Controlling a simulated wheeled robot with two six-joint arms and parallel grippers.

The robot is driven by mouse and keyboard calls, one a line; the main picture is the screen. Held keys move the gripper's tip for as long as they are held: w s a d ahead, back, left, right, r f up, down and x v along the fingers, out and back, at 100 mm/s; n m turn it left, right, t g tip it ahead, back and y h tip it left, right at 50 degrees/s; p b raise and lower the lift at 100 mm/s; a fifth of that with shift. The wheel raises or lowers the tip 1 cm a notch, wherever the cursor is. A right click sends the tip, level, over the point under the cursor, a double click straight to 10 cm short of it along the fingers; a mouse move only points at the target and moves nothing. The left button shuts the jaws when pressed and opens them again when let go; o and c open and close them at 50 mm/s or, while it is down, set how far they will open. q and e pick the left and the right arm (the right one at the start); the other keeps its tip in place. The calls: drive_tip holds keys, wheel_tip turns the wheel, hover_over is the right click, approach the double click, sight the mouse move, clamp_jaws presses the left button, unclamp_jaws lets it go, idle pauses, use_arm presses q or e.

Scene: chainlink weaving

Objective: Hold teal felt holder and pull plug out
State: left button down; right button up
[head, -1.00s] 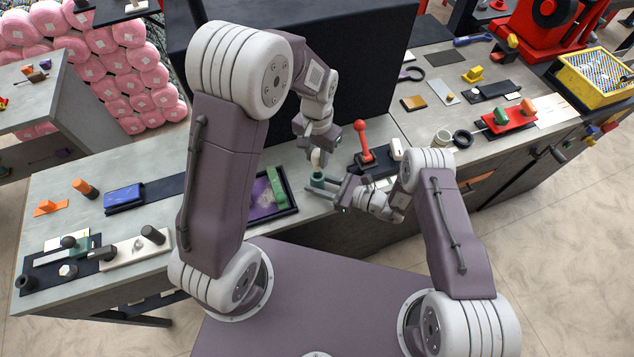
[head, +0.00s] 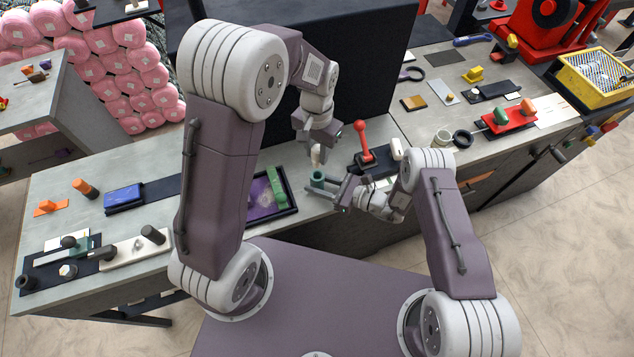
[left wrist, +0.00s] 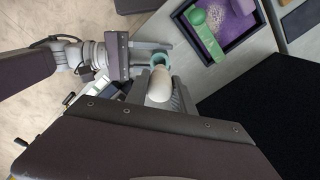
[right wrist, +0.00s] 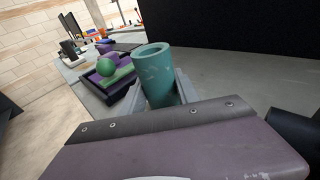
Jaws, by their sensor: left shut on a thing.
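The teal holder (head: 318,178) is an upright hollow cylinder near the bench's front edge. In the right wrist view its top opening shows and the holder (right wrist: 157,75) stands between my right gripper's fingers, which appear closed on its sides. My right gripper (head: 325,185) reaches it from the right. The white, rounded plug (head: 316,156) is held by my left gripper (head: 317,148), above the holder. In the left wrist view the plug (left wrist: 160,86) sits between the left fingers, its lower end over or beside the holder's rim (left wrist: 160,59). No plug shows inside the opening.
A black tray (head: 291,205) with purple lining and a green piece lies just left of the holder. A red-knobbed lever (head: 362,140) on a dark base stands behind to the right. A tall black panel (head: 370,60) rises behind the grippers.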

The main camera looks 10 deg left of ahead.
sight(317, 158)
drive_tip(key=o, duration=0.4)
drive_tip(key=shift+o, duration=0.2)
use_arm(q)
drive_tip(key=shift+r+p, duration=5.45)
use_arm(e)
drive_tip(key=shift+r, duration=7.05)
use_arm(q)
drive_tip(key=shift+f, duration=0.1)
use_arm(e)
drive_tip(key=shift+f, duration=0.1)
